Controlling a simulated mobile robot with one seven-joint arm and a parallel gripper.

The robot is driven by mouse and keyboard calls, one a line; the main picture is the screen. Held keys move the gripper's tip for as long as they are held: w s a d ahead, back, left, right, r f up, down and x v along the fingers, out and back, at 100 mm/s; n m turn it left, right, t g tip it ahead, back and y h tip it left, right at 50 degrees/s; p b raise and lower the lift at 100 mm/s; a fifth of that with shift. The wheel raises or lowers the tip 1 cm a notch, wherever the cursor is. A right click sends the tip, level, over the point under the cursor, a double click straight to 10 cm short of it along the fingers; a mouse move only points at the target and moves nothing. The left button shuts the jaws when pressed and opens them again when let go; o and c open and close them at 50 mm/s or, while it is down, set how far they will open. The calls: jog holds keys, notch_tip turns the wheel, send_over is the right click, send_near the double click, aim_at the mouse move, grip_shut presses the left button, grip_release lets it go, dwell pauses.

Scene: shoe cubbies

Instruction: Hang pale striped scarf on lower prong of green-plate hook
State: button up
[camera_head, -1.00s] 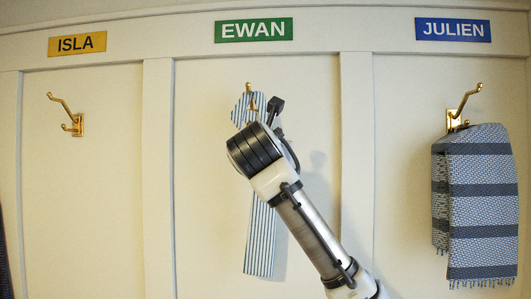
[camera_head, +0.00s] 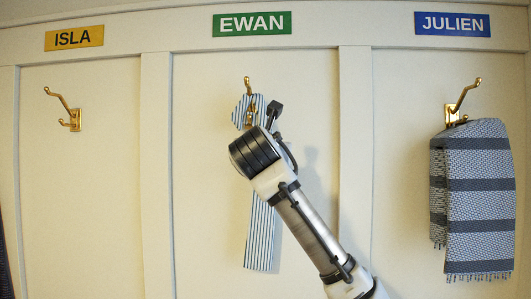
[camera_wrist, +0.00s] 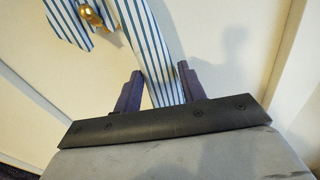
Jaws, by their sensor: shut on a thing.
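The pale scarf with blue stripes (camera_head: 261,240) hangs down the middle panel beneath the green EWAN plate (camera_head: 252,24). Its upper part is bent over at the brass hook (camera_head: 247,83). The upper prong stands clear above the cloth, and the lower prong shows against the scarf. In the wrist view, the brass knob (camera_wrist: 91,14) sits between two stretches of the striped scarf (camera_wrist: 140,30). Whether the cloth bears on the prong I cannot tell. My gripper (camera_wrist: 160,75) is shut on the scarf just below the hook; in the head view my wrist hides most of the fingers.
An empty brass hook (camera_head: 66,112) is under the yellow ISLA plate (camera_head: 74,38). A blue-grey banded towel (camera_head: 475,190) hangs from the brass hook (camera_head: 462,100) under the blue JULIEN plate (camera_head: 453,25). Raised white posts (camera_head: 157,180) divide the panels.

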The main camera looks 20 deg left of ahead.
jog(key=o, duration=1.1)
